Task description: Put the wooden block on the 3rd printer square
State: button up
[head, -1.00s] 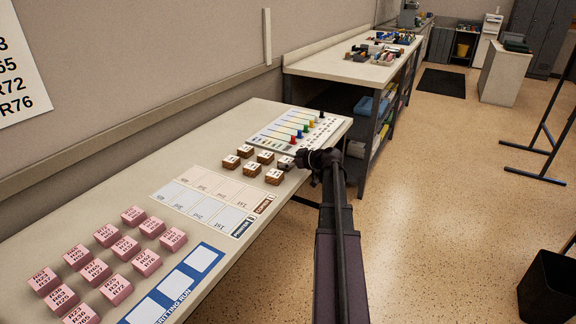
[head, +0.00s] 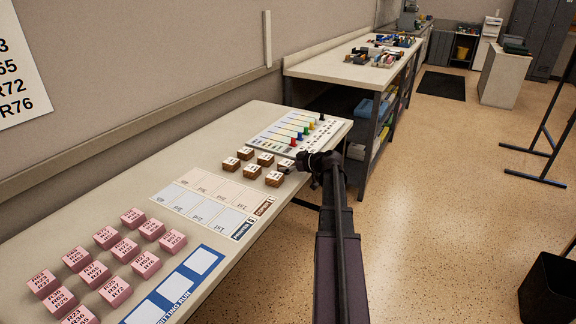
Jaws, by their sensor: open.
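Several brown wooden blocks with white labelled tops stand in two short rows on the table; the nearest to my gripper is a wooden block (head: 286,165) at the right end of the back row. My gripper (head: 301,164) is open, just right of that block; its fingers are dark and small, and I cannot tell whether they touch it. The printer row is the front row of pale squares, with a dark printer label (head: 243,229) at its right end. The 3rd printer square (head: 187,201) appears bare. The block labels are too small to read surely.
Several pink labelled blocks (head: 125,248) and a blue-bordered strip (head: 175,287) lie at the near left. A copier row of squares (head: 225,189) lies behind the printer row. A board with coloured pegs (head: 300,130) lies beyond the wooden blocks. The wall (head: 150,80) runs along the back.

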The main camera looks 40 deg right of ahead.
jog(key=p+v, duration=0.4)
jog(key=v, duration=0.9)
jog(key=shift+s+p, duration=0.3)
jog(key=shift+s, duration=0.2)
jog(key=shift+f, duration=0.15)
